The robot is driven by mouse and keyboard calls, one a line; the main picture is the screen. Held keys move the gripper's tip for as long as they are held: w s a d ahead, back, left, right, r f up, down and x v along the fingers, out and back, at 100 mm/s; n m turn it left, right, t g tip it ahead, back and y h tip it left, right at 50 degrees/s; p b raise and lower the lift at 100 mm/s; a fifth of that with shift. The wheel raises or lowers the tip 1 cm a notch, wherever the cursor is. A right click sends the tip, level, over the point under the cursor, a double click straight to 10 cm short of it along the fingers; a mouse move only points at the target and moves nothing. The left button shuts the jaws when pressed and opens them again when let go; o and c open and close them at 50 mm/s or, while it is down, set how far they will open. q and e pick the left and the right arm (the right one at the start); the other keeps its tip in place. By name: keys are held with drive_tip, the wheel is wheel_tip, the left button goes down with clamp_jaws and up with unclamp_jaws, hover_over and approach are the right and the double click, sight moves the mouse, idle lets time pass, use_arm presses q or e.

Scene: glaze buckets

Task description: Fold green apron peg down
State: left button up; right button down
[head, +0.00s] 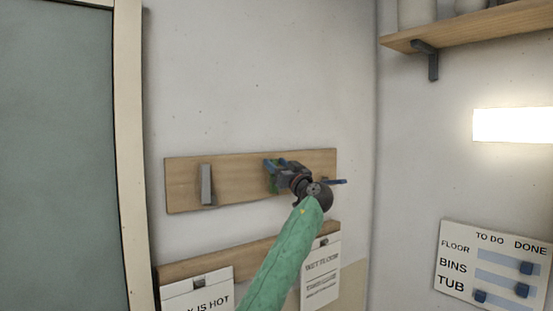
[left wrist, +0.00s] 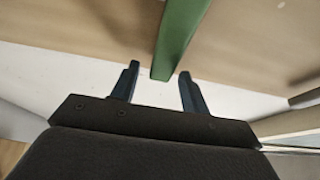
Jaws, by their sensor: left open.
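The green apron peg (head: 275,187) is on the wooden peg board, mostly hidden behind my left gripper (head: 273,170) in the head view. In the left wrist view, the green peg (left wrist: 180,38) is a long bar whose end lies between the tips of my left gripper (left wrist: 159,70). The two dark fingers are apart, one on each side of the bar, with a gap visible on the left; I cannot tell whether the right finger touches it. My right gripper is in neither view.
The wooden peg board (head: 236,188) also carries a grey peg (head: 206,185) at left and a blue peg (head: 337,182) at right, partly behind my wrist. Below is a wooden rail (head: 215,262) with paper notices. A shelf (head: 480,28) and a chart (head: 497,268) are at right.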

use_arm(q)
drive_tip(key=shift+w+a, duration=0.1)
drive_tip(key=shift+w, duration=0.1)
drive_tip(key=shift+r, duration=0.1)
clamp_jaws()
